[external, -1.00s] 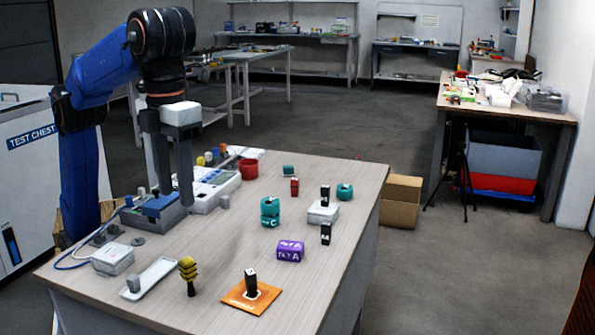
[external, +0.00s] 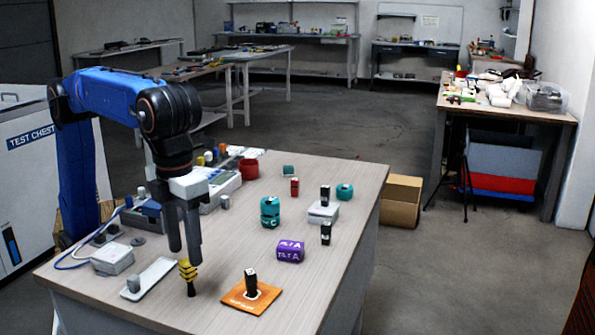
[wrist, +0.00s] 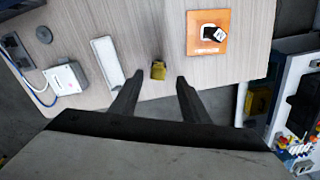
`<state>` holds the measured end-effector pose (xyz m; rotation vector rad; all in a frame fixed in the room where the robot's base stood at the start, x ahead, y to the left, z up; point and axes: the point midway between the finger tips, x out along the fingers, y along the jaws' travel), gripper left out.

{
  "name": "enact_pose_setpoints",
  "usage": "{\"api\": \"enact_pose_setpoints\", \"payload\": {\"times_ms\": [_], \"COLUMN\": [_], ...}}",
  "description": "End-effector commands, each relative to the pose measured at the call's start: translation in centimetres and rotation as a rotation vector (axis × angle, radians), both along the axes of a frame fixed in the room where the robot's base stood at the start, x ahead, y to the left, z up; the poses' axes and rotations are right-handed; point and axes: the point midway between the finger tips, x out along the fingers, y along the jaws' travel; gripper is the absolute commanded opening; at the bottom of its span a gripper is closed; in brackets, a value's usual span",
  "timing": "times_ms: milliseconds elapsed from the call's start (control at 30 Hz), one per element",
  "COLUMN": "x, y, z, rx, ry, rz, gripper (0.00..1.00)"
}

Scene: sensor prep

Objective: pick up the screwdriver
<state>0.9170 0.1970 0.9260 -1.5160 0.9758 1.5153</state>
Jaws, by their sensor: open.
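The screwdriver (external: 188,274), with a ridged yellow handle and a dark lower part, stands upright near the front edge of the table. In the wrist view its yellow handle (wrist: 158,70) shows between the two fingertips, seen from above. My gripper (external: 184,257) is open and points down, its fingertips close to the top of the handle in the external view. In the wrist view my gripper (wrist: 159,77) has a gap on both sides of the handle. I cannot tell how far above the handle the fingertips are.
A white tray (external: 160,275) with a grey block lies left of the screwdriver. An orange mat (external: 238,301) with a black item stands to the right. The table's front edge is close.

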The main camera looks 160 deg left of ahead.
Motion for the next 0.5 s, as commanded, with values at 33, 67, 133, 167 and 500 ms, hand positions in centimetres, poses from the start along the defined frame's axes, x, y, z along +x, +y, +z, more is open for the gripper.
{"api": "enact_pose_setpoints", "payload": {"times_ms": [33,67,133,167,500], "x": [-0.1,-0.1,-0.3,-0.4,-0.5], "y": [0.0,0.0,0.0,0.1,0.1], "z": [-0.4,-0.7,-1.6,-2.0,-5.1], "rx": [0.0,-0.001,-0.001,-0.001,0.0], "ry": [0.001,0.002,0.003,0.003,0.0], "rz": [0.0,0.0,0.0,0.0,0.0], "gripper": [0.42,0.42,0.42,0.42,0.42]}}
